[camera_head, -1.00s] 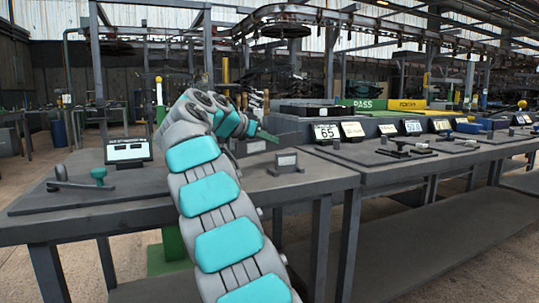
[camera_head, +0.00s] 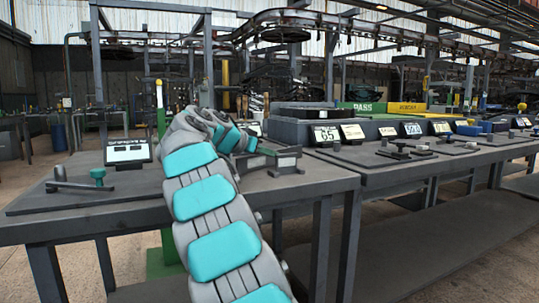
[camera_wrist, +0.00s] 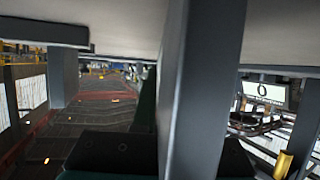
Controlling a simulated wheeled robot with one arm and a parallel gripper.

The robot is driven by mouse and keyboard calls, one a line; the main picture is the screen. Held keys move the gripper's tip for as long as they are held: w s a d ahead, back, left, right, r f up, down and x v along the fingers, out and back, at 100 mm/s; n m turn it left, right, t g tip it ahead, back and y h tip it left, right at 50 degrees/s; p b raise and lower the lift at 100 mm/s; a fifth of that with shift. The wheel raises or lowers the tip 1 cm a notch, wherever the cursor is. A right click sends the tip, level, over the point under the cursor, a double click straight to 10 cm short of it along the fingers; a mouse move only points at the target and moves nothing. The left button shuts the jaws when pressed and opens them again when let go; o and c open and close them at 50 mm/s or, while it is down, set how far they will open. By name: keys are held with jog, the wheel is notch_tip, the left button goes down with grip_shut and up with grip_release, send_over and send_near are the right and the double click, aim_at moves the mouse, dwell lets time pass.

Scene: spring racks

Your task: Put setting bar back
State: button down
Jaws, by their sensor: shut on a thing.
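The setting bar (camera_wrist: 195,90) is a long grey bar that stands upright through the middle of the wrist view. My gripper (camera_wrist: 178,145) has its dark fingers on both sides of it and is shut on it. In the head view my gripper (camera_head: 248,146) is low over the right part of the near bench, mostly hidden by my own arm. A dark, long shape beside the small grey block (camera_head: 287,159) there may be the bar; I cannot tell whether it touches the bench or the block.
A display reading 0 (camera_wrist: 264,93) is at the right of the wrist view. On the near bench (camera_head: 130,205), a tilted display (camera_head: 128,151) and a lever with a teal knob (camera_head: 97,175) stand left of my arm. More gauges and displays (camera_head: 327,134) line the right benches.

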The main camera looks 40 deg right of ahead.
aim_at(241, 158)
jog(key=c, duration=1)
grip_release()
jog(key=shift+o, duration=0.2)
jog(key=shift+r, duration=0.15)
jog(key=v, duration=1.2)
jog(key=shift+a, duration=0.1)
jog(key=shift+s, duration=0.15)
